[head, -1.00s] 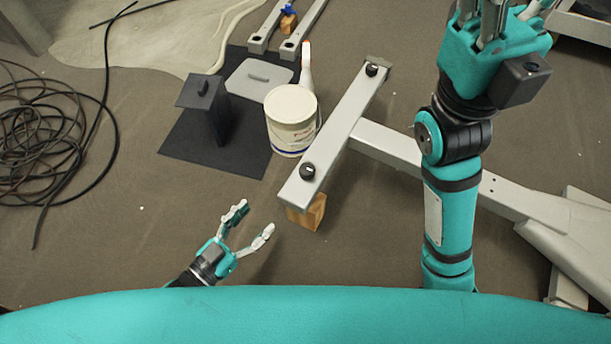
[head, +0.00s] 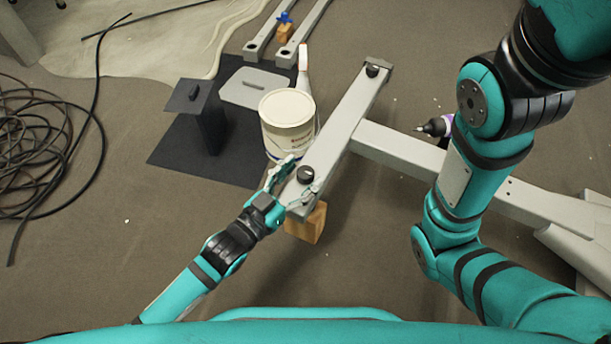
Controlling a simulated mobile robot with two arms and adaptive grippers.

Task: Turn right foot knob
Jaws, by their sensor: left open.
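A grey metal bar (head: 340,125) of the machine's base carries two black foot knobs. The near knob (head: 305,174) is at its lower-left end and the far knob (head: 372,69) at its upper end. My left gripper (head: 304,177) is open at the near end, its fingers on either side of the near knob. Whether a finger touches the knob is unclear. My right arm crosses the right side, and its gripper is outside the picture.
A white bucket (head: 288,130) stands close beyond my left fingers. A wooden block (head: 308,222) supports the bar's near end. A dark mat (head: 170,150) holds a black stand (head: 200,115). A dark tool (head: 437,126) lies behind the crossbeam. Coiled cable (head: 45,150) lies left; floor at lower left is clear.

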